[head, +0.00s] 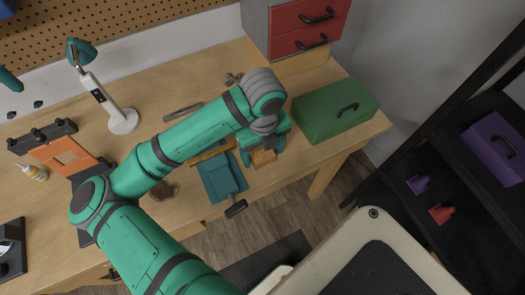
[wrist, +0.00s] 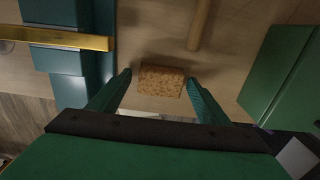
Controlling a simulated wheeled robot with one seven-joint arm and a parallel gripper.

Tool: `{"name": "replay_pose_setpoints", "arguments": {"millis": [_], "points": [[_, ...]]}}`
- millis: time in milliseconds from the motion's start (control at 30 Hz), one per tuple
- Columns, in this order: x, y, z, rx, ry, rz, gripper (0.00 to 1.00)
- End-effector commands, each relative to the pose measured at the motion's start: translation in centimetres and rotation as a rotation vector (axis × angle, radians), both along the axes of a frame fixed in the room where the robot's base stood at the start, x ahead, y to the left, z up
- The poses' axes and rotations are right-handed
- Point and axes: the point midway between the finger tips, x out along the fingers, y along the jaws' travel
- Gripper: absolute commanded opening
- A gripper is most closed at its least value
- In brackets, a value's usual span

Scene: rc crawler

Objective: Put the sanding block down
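The sanding block is a brown, cork-like block (wrist: 161,80) between the fingertips in the wrist view. It also shows below my gripper in the head view (head: 262,158), near the workbench's front edge. My gripper (wrist: 158,78) is open, one finger on each side of the block. A small gap shows at the left finger, and a narrower one at the right. The block appears to rest on the wooden bench top (head: 295,165), though its underside is hidden. In the head view my gripper (head: 263,152) points down over this spot.
A teal vise-like tool (head: 222,180) with a brass bar (wrist: 70,38) stands just left of the block. A green toolbox (head: 336,108) stands to the right. A wooden rod (wrist: 199,24) lies beyond the block. Bare bench shows between the block and toolbox.

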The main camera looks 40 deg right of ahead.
Motion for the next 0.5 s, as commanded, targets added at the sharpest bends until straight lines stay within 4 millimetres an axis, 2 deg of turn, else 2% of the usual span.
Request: {"name": "replay_pose_setpoints", "arguments": {"millis": [167,267,500], "points": [[0.1,0.1,0.3,0.000,-0.001,0.001,0.71],[0.1,0.1,1.3,-0.001,-0.002,0.002,0.71],[0.1,0.0,5.8,-0.001,-0.004,0.002,0.71]]}}
